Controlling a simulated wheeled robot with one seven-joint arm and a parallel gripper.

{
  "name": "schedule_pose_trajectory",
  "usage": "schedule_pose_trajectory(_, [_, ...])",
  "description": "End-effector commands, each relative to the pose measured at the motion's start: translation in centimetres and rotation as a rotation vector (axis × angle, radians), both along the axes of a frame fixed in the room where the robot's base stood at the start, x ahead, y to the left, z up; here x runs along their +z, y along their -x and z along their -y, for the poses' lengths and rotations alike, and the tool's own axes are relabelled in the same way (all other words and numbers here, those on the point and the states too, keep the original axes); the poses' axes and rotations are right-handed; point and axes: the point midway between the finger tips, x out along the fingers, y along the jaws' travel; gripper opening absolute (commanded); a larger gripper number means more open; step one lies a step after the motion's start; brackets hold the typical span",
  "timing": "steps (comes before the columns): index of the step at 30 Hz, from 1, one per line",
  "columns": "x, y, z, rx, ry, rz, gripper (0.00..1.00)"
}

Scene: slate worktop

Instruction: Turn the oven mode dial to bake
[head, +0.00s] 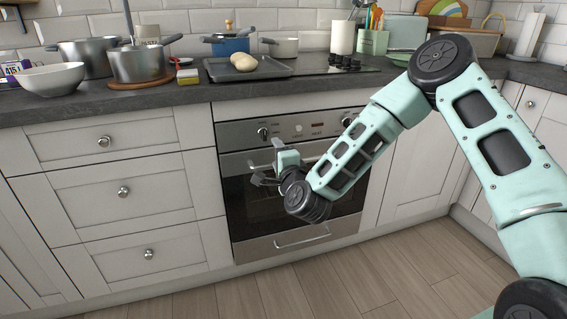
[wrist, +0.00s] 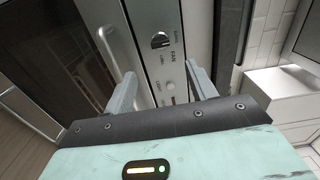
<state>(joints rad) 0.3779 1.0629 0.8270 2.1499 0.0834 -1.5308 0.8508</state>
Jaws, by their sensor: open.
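The oven (head: 290,200) is built into the white cabinets under the worktop, with a steel control panel (head: 325,127) along its top. A dark dial (head: 263,133) is at the panel's left and another (head: 347,121) at its right. My gripper (head: 265,160) is open and empty in front of the oven door, just below the panel's left part. In the wrist view the panel appears turned on its side. A dial (wrist: 160,40) shows beyond and between my open fingertips (wrist: 161,72), apart from them. "FAN" is printed beside it; its other labels and exact setting are too small to read.
The oven door handle (wrist: 118,50) runs close to one finger in the wrist view. Drawer knobs (head: 124,191) stick out at the left. The floor in front is clear.

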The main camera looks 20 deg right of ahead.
Motion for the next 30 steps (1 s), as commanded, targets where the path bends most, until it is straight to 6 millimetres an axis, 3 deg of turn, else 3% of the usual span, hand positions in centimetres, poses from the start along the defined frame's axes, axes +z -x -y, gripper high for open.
schedule_pose_trajectory(3, [0.1, 2.3, 0.0, 0.002, 0.001, -0.002, 0.56])
schedule_pose_trajectory(9, [0.0, 4.6, -0.1, 0.002, 0.001, -0.001, 0.56])
schedule_pose_trajectory(26, [0.0, 5.1, 0.0, 0.0, 0.0, 0.0, 0.56])
schedule_pose_trajectory(30, [0.2, 5.4, -2.1, 0.082, 0.064, -0.033, 0.56])
